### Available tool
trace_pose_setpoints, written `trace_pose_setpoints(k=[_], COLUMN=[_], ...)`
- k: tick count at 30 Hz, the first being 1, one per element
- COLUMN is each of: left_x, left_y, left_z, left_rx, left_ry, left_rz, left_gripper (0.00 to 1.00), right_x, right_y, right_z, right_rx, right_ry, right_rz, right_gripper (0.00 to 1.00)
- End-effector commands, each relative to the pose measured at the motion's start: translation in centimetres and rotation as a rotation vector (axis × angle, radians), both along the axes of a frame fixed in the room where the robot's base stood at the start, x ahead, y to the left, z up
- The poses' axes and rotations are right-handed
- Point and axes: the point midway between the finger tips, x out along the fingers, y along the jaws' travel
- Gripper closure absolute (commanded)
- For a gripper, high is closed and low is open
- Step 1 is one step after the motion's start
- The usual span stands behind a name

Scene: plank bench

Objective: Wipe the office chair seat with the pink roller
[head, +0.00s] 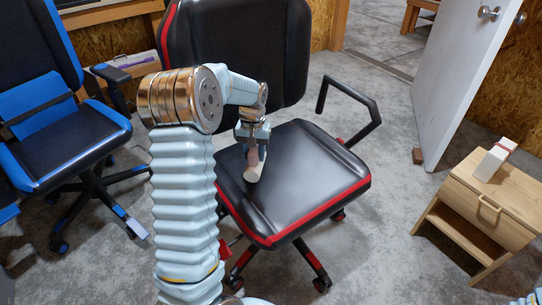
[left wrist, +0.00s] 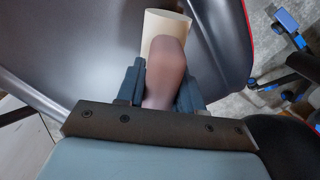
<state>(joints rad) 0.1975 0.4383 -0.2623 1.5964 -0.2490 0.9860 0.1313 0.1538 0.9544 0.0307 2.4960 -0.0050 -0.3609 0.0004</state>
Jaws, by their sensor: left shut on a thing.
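The office chair (head: 310,165) has a black seat with red edging and stands in the middle of the head view. My left gripper (head: 254,150) is over the left part of the seat, shut on the pink roller (head: 254,164). The roller's pale cylinder end is low at the seat surface; I cannot tell for sure whether it touches. In the left wrist view the roller's pinkish handle (left wrist: 165,72) sits between the two dark fingers, with the cream cylinder beyond it against the dark seat (left wrist: 100,35). My right gripper is not in view.
A blue and black chair (head: 60,140) stands at the left. The chair's black armrest (head: 350,90) rises at the seat's right. A wooden nightstand (head: 490,205) with a white box (head: 493,160) is at the right, near a white door (head: 460,80). Grey floor lies between.

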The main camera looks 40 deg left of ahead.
Motion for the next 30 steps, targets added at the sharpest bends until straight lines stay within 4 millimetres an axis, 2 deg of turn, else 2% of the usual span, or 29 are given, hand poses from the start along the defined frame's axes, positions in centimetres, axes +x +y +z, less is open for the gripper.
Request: trace_pose_setpoints(k=[2, 18, 30], left_x=[-0.1, -0.8, -0.9], left_y=[0.0, -0.1, -0.1], left_z=[1.1, 5.4, 5.7], left_rx=[0.0, 0.0, 0.0], left_ry=[0.001, -0.001, 0.0], left_rz=[0.0, -0.001, -0.001], left_gripper=[0.88, 0.88, 0.88], right_x=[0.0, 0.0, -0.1], right_y=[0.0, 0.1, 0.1], right_z=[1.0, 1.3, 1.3], right_rx=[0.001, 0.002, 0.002], right_ry=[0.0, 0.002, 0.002], right_rz=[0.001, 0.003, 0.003], right_gripper=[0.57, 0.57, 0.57])
